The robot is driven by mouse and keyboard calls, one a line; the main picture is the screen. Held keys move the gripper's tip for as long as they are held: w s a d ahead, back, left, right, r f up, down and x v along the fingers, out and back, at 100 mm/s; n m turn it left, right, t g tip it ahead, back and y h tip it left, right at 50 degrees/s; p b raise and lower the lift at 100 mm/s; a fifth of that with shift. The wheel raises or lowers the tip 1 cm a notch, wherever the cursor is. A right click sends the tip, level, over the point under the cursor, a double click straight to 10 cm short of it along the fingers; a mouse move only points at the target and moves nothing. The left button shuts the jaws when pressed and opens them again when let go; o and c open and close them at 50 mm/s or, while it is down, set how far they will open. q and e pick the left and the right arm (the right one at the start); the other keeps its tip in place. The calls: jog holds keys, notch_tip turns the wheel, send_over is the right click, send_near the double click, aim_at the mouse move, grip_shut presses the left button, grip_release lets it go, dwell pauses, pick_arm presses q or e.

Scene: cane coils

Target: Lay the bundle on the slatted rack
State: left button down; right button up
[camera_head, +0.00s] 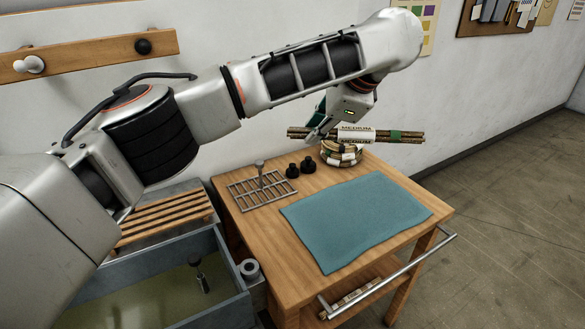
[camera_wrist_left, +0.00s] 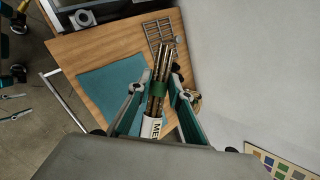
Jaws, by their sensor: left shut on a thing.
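The bundle (camera_head: 408,138) is several thin brown canes with a green band and a white label reading MEDIUM. My left gripper (camera_head: 326,124) is shut on it and holds it level above the far end of the wooden table. In the left wrist view the bundle (camera_wrist_left: 158,88) lies between the teal fingers of this gripper (camera_wrist_left: 157,92). The slatted rack (camera_head: 165,214), with wooden slats, sits over the back of a blue-grey tank, left of the table. It is bare where visible; my left arm hides its left side. My right gripper (camera_wrist_left: 14,106) shows at the left wrist view's edge, fingers apart and empty.
A banded cane coil (camera_head: 341,156) lies just under the bundle. Two black knobs (camera_head: 300,167), a wire grid (camera_head: 258,190) with an upright metal piece and a teal cloth (camera_head: 355,215) are on the table. The tank (camera_head: 150,297) holds liquid. A peg rail (camera_head: 90,57) is on the wall.

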pick_arm(q)
jog(key=w+a+r, duration=0.5)
jog(key=w+a, duration=0.3)
jog(key=a, duration=0.1)
jog(key=w+a+f+n+g, duration=0.1)
jog(key=w+a+f, duration=0.1)
jog(key=a, duration=0.4)
jog(key=w+a+f, duration=0.2)
jog(key=a+f, duration=0.1)
jog(key=a, duration=0.4)
jog(key=s+a+f+n+g+y, duration=0.15)
jog(key=s+a+f, duration=0.25)
jog(key=a+f, duration=0.45)
jog(key=s+a+f+n, duration=0.2)
jog(key=s+a+f, duration=0.35)
jog(key=a, duration=0.65)
jog(key=s+a+f+n+g+y, duration=0.15)
jog(key=s+a+f, duration=0.25)
jog(key=a+f, duration=0.5)
jog(key=shift+n, duration=0.4)
jog(key=shift+w+a+f, duration=0.1)
jog(key=shift+a+f, duration=0.1)
jog(key=shift+f, duration=0.6)
jog(key=shift+w+a+f, duration=0.1)
jog(key=shift+a+f, duration=0.15)
jog(key=shift+f, duration=0.6)
jog(key=shift+a+f, duration=0.2)
jog(key=shift+f, duration=0.6)
